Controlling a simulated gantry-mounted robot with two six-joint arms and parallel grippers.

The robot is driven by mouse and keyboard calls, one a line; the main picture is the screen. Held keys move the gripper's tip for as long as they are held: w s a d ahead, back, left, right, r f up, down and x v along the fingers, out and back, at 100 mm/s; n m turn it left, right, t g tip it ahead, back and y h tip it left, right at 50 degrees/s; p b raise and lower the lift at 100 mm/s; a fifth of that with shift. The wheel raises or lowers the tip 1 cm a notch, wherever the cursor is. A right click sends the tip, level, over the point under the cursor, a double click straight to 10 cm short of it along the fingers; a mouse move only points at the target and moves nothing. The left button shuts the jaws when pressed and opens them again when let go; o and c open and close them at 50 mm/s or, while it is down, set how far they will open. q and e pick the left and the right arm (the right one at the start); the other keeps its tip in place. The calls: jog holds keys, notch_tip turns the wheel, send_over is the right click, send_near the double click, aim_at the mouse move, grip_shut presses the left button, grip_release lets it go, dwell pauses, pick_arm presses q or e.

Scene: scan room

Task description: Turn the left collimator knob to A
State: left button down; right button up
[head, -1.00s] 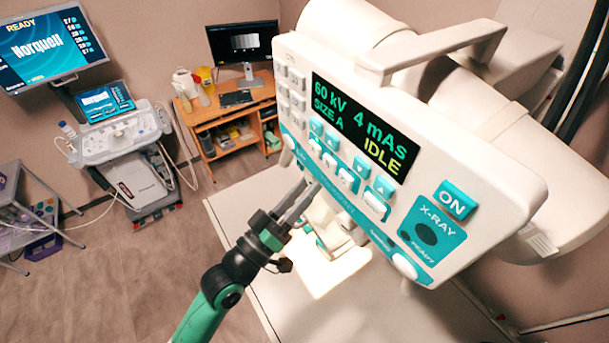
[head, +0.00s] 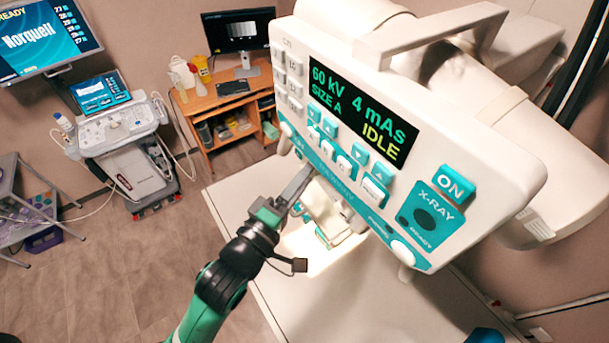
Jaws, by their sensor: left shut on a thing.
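The white and teal X-ray control panel (head: 330,185) fills the upper right; its screen (head: 361,115) reads 60 kV, 4 mAs, SIZE A, IDLE. My left gripper (head: 306,174) reaches up from below, its fingertips at the panel's lower left edge. Its jaws are shut on what appears to be the left collimator knob, which the fingers and panel edge hide; the letter it points to cannot be read. Rounded white pieces sit at the panel's lower left (head: 286,137) and lower right (head: 403,252). My right gripper is not in view.
A white table (head: 235,200) lies below the panel, with a lit patch on it. An ultrasound cart (head: 122,135), a wooden desk (head: 222,100) with a monitor (head: 240,30), and a shelf cart (head: 25,200) stand behind. The floor (head: 130,260) at left is clear.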

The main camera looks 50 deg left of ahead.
pick_arm(q)
jog(key=shift+n, duration=0.3)
jog(key=shift+c, duration=2)
grip_release()
